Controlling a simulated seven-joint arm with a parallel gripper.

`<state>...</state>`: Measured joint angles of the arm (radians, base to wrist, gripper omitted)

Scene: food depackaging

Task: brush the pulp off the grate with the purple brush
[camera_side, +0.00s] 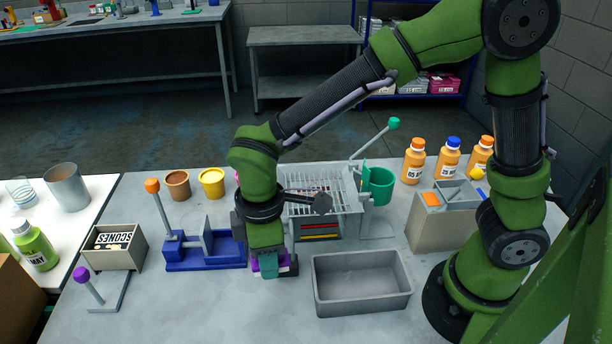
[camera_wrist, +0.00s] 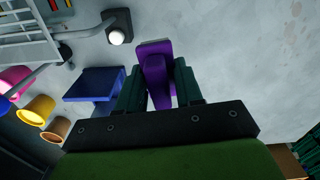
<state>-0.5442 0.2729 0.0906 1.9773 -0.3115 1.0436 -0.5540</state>
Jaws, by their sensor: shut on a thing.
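My gripper (camera_wrist: 160,92) is shut on the purple brush (camera_wrist: 155,72), which sits between its two dark green fingers in the wrist view. In the side view my gripper (camera_side: 267,265) is low at the front of the table, and a bit of the purple brush (camera_side: 256,266) shows beside the fingers. I cannot tell whether the brush touches the table. The grate (camera_side: 345,193) is a metal rack behind and to the right of my gripper, partly hidden by my arm. Its edge shows at the upper left in the wrist view (camera_wrist: 28,46). Pulp on it is too small to make out.
A grey bin (camera_side: 362,284) stands right of my gripper, in front of the grate. A blue fixture (camera_side: 205,250) is close on the left. A green cup (camera_side: 378,186) and a green-knobbed lever (camera_side: 393,124) are by the grate. Orange bottles (camera_side: 413,160) stand at the back right.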

